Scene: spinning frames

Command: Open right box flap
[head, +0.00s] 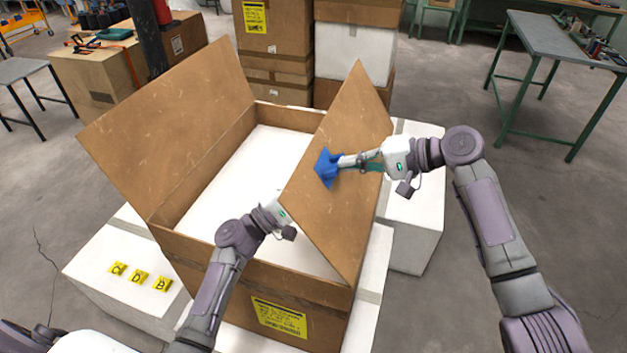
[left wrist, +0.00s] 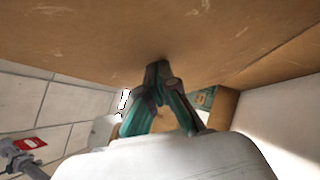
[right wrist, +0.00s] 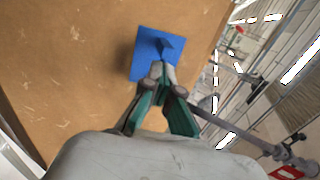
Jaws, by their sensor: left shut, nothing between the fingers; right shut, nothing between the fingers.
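The large cardboard box (head: 205,262) stands in the middle of the head view, open at the top. Its right flap (head: 350,215) is raised at a steep slant, and its left flap (head: 175,120) leans up and outward. A blue square piece with a tab (head: 325,168) is on the outer face of the right flap. My right gripper (head: 342,161) is shut, its tips at the blue tab, also in the right wrist view (right wrist: 162,70). My left gripper (left wrist: 158,68) is shut and empty, its tips close against the flap's inner face; the flap hides its fingers in the head view.
The box rests on white blocks (head: 100,275), with yellow letter tags (head: 140,277) at the left. Stacked cartons (head: 275,45) stand close behind. A green-legged table (head: 560,45) is at the back right. Floor is clear at the right.

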